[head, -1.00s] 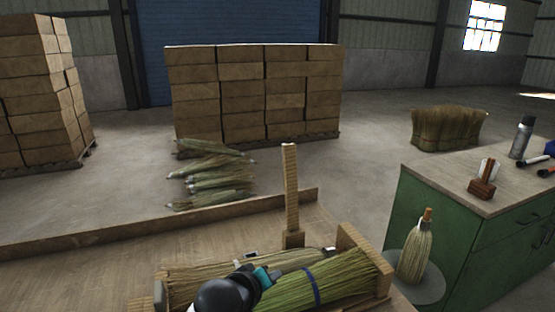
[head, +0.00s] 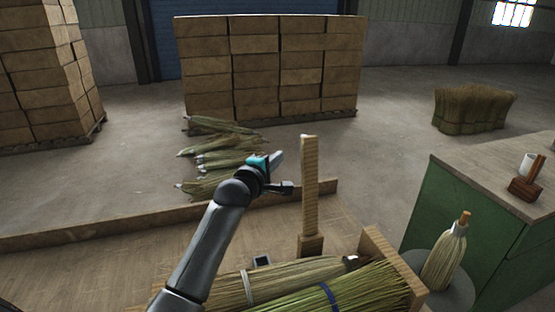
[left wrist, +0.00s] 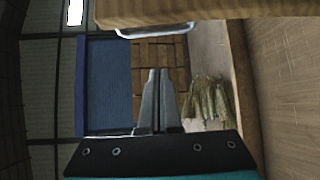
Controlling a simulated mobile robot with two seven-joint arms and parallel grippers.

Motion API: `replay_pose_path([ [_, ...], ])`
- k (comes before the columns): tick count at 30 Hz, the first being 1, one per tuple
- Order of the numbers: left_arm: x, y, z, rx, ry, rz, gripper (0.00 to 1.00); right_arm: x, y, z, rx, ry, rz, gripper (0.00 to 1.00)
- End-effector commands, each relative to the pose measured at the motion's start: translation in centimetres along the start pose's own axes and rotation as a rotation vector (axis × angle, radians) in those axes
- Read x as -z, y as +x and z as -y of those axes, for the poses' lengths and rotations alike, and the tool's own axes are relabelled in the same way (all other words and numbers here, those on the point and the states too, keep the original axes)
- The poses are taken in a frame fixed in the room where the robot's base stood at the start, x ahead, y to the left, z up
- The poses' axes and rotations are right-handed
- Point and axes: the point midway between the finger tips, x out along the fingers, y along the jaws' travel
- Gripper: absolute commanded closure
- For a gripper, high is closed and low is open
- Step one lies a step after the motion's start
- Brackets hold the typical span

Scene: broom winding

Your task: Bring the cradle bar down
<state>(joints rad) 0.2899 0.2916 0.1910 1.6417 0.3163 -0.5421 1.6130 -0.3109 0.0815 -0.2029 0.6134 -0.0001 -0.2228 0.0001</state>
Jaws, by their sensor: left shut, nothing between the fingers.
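The cradle bar (head: 310,185) is a pale wooden bar standing upright from a wooden block at the back of the broom cradle (head: 392,262). In the left wrist view a wooden piece, apparently the bar (left wrist: 200,10), crosses the top with a pale metal loop under it. My left gripper (head: 279,157) is shut and empty, just left of the bar near its upper part, with a gap between them in the head view. Its closed fingertips show in the left wrist view (left wrist: 157,72). My right gripper is not in view.
Broom heads (head: 350,288) lie in the cradle, with a blue band and a pale band round them. A low wooden edge (head: 110,231) runs along the bench's back. A green cabinet (head: 450,210) and a small standing broom (head: 445,255) are at right.

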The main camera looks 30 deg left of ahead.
Motion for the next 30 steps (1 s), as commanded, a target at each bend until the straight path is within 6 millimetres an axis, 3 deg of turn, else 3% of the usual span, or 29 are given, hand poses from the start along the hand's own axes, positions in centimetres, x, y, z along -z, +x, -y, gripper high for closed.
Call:
replay_pose_path([
  [20,0.1,7.8,0.0,0.0,0.002,-0.001,1.0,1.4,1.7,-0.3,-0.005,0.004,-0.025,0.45],
  [30,-2.8,5.4,0.0,0.001,0.001,0.001,1.0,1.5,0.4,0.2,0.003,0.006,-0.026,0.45],
])
